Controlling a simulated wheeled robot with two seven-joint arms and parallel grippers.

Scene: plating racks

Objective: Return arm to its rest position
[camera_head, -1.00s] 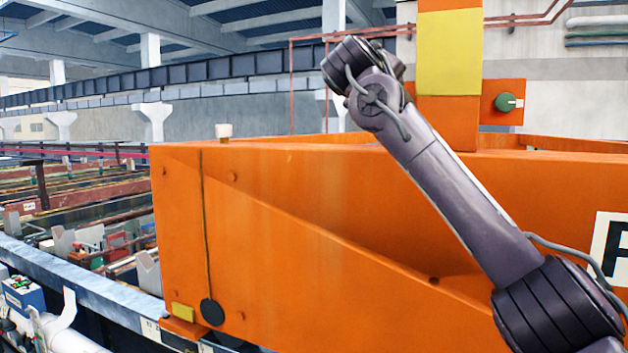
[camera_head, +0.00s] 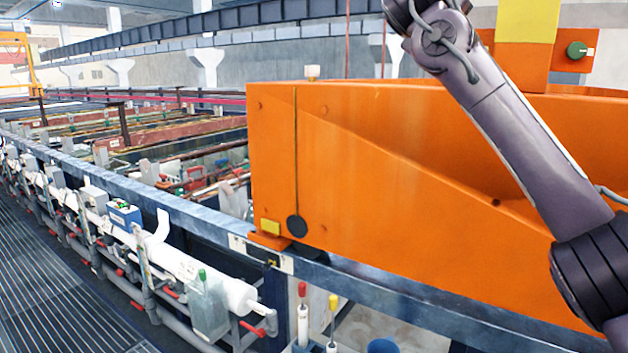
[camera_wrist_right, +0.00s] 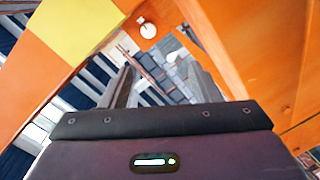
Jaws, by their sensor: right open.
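My right arm (camera_head: 520,140) reaches up from the lower right in the head view, in front of a large orange beam. Its upper end runs out of the top of the frame, so the gripper is hidden there. In the right wrist view my right gripper (camera_wrist_right: 160,82) shows beyond its dark body. Its fingers are apart and nothing is seen between them. My left arm and gripper are not in view.
The orange beam (camera_head: 390,160) fills the right side, close behind my arm. A yellow-panelled orange post (camera_head: 525,25) rises behind it. A blue-grey rail (camera_head: 190,210) and white pipe (camera_head: 190,262) run along the left. The grated walkway (camera_head: 50,290) is clear.

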